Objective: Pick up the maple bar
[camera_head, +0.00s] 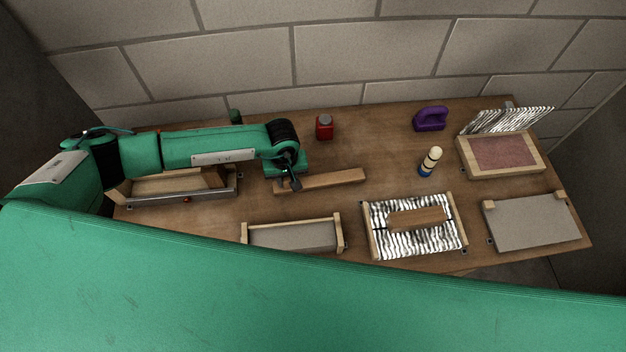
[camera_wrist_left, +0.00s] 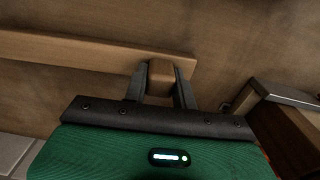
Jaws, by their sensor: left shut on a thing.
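A long wooden bar (camera_head: 335,179), taken as the maple bar, lies near the middle of the table. My left gripper (camera_head: 291,184) is at its left end, shut on it. A shorter wooden bar (camera_head: 417,218) lies on a foil-lined wooden frame (camera_head: 371,240). My right gripper is not in view.
A red canister (camera_head: 324,127) stands behind the bar. A purple object (camera_head: 430,119) and a blue-and-cream bottle (camera_head: 430,162) stand to the right. An open foil-lidded box (camera_head: 500,157), a grey panel (camera_head: 530,222) and wooden trays (camera_head: 295,236) surround it. A brick wall closes the back.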

